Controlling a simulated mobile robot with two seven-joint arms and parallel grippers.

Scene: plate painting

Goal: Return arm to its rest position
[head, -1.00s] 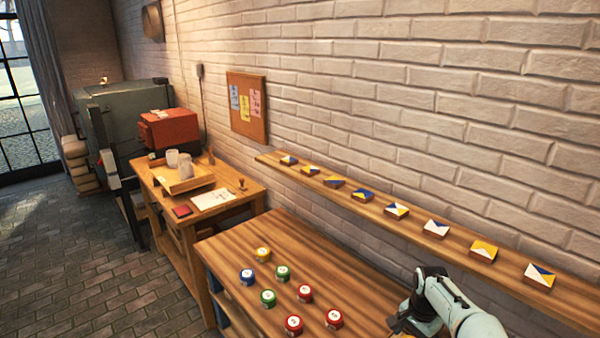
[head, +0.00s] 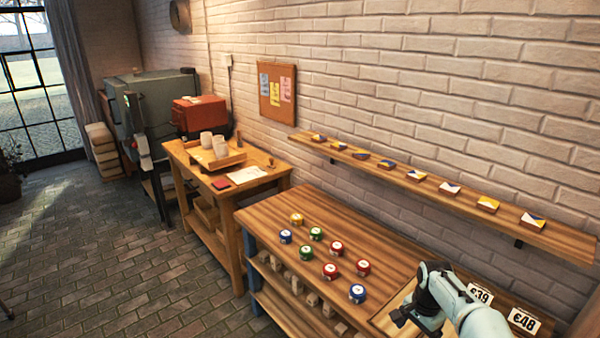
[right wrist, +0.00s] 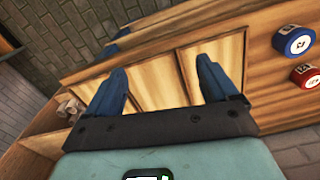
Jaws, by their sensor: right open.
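My right arm comes in at the lower right of the head view, and its gripper (head: 402,318) is over the near right part of the wooden table (head: 345,225). In the right wrist view the two blue fingers of the right gripper (right wrist: 160,88) are spread apart with nothing between them. Below them is a light wooden tray (right wrist: 165,75) with dividers, and it looks empty. The gripper is apart from the paint jars. My left gripper is not in view.
Several small jars stand left of my gripper, including a blue jar (head: 357,293) and a red jar (head: 363,267). A wall shelf (head: 450,198) with small painted tiles runs behind. Price cards (head: 524,321) lie right of my arm. A side table (head: 240,190) stands farther left.

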